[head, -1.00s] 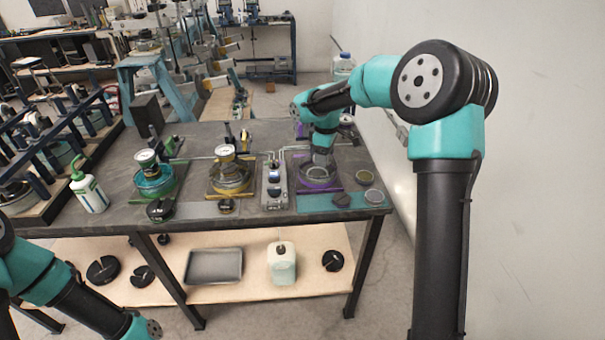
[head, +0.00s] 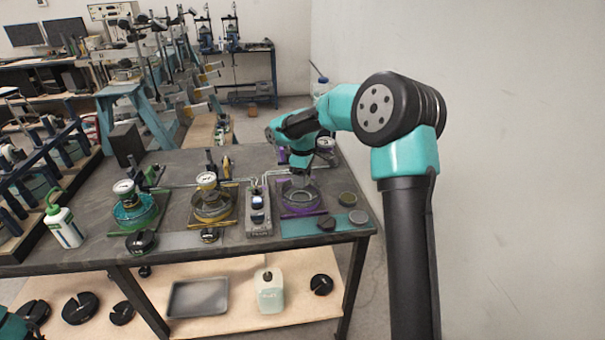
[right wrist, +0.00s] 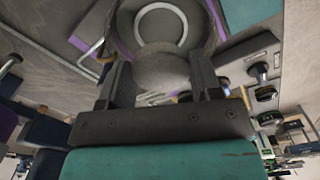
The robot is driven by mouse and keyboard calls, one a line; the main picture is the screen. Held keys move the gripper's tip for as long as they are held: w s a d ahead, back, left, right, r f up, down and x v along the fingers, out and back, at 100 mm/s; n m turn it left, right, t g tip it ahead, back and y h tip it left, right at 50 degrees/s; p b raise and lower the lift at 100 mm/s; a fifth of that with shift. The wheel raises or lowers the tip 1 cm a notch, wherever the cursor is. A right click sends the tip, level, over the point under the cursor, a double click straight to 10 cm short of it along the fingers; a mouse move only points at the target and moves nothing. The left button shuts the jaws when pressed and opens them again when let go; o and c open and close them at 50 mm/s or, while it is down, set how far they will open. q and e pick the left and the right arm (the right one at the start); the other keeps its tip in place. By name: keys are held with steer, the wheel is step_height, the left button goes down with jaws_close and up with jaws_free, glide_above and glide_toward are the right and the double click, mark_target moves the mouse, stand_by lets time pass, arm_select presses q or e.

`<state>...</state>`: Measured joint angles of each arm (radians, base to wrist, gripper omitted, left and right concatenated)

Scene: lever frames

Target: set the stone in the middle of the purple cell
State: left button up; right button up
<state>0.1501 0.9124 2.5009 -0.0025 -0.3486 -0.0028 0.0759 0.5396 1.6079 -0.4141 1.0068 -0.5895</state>
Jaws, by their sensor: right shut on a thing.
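The purple cell (head: 299,208) is a clear round cell on a purple base at the right of the bench. My right gripper (head: 300,177) points down over it. In the right wrist view the gripper (right wrist: 163,90) is shut on the stone (right wrist: 160,68), a flat grey disc between the two fingers. The cell (right wrist: 122,38) with its pale inner ring lies just beyond the stone. The stone partly covers the cell's opening; I cannot tell whether they touch. In the head view the stone is hard to make out. My left gripper is out of view.
A yellow-based cell (head: 213,206) and a teal-filled cell (head: 134,210) stand to the left. A grey box (head: 258,215) sits close beside the purple cell. A white bottle (head: 63,225) stands far left.

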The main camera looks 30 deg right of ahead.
mark_target(302, 195)
steer(key=shift+f, duration=3.25)
steer(key=shift+f, duration=0.5)
steer(key=o, duration=1)
steer(key=shift+s+f, duration=0.1)
steer(key=shift+a, duration=0.1)
steer(key=shift+c, duration=0.2)
steer(key=shift+o, duration=0.4)
step_height(302, 195, up, 18)
steer(key=shift+d, duration=0.25)
